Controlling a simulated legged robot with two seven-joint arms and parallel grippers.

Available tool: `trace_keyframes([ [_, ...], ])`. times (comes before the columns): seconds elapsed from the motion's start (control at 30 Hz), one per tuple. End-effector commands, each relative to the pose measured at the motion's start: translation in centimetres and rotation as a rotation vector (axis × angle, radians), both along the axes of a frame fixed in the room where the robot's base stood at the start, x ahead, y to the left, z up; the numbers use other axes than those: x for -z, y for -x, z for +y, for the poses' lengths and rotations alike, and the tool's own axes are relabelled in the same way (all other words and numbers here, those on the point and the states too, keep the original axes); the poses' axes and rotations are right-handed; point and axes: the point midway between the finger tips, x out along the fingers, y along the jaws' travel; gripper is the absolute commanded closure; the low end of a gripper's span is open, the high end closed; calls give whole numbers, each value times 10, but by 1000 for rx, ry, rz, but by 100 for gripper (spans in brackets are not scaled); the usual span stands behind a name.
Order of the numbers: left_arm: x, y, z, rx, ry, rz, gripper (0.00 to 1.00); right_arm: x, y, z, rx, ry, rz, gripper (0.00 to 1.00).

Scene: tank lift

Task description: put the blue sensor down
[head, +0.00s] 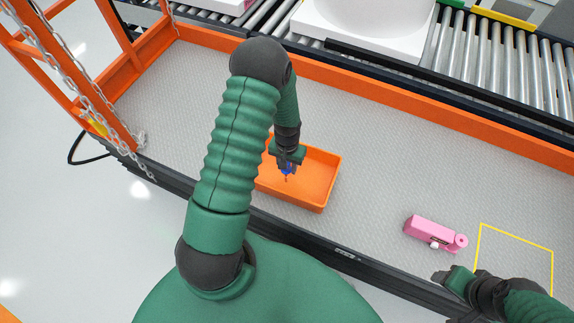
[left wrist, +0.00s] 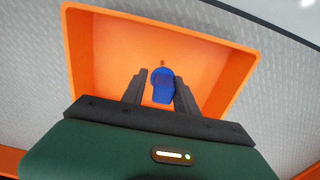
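The blue sensor (head: 287,169) is at the fingertips of my left gripper (head: 287,163), over the orange tray (head: 322,190). In the left wrist view the sensor (left wrist: 162,85) sits between the two dark fingers of my left gripper (left wrist: 160,88), which close in on both sides of it. The tray (left wrist: 85,60) lies behind and around it, with no other object seen inside. I cannot tell whether the sensor touches the tray floor. My right gripper (head: 447,278) is at the lower right, near the platform's front edge, and its finger opening is unclear.
A pink device (head: 433,231) lies on the grey platform (head: 380,150), left of a yellow square outline (head: 516,236). An orange rail (head: 430,107) borders the back, with a roller conveyor (head: 490,55) beyond. Orange posts and chains (head: 70,65) stand at left.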

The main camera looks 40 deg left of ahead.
Motion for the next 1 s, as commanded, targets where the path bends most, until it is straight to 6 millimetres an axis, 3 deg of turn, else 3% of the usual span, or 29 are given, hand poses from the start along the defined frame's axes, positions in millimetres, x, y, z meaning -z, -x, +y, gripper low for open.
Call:
trace_keyframes([
  [0.33,0,0,2,0,4,0,55,0,0,0,1,0,0,39],
  [0.43,-10,0,2,0,3,-2,55,-4,0,0,0,0,0,39],
  [0.8,-99,1,1,1,2,-4,55,-27,0,0,1,0,0,39],
  [1.0,-124,1,-2,9,1,-6,55,-30,0,0,0,0,0,39],
])
